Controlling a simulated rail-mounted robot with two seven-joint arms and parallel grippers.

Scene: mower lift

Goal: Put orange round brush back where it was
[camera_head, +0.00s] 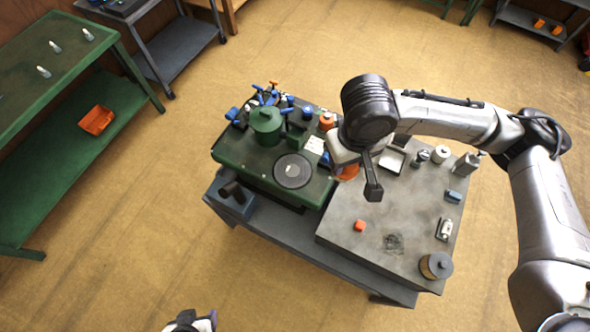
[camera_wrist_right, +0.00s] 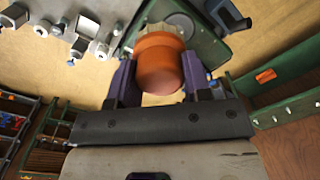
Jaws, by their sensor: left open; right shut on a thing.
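The orange round brush (camera_wrist_right: 160,66) is between the two purple-grey fingers of my right gripper (camera_wrist_right: 157,82) in the right wrist view. The gripper is shut on it, and a pale tan part (camera_wrist_right: 168,32) shows at its far end. I cannot tell whether the brush touches a surface. My left gripper (camera_head: 191,322) is open at the bottom edge, partly cut off, away from the bench.
The green top (camera_head: 240,158) holds a green pot (camera_head: 266,122), a dark disc (camera_head: 293,171) and blue clamps.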

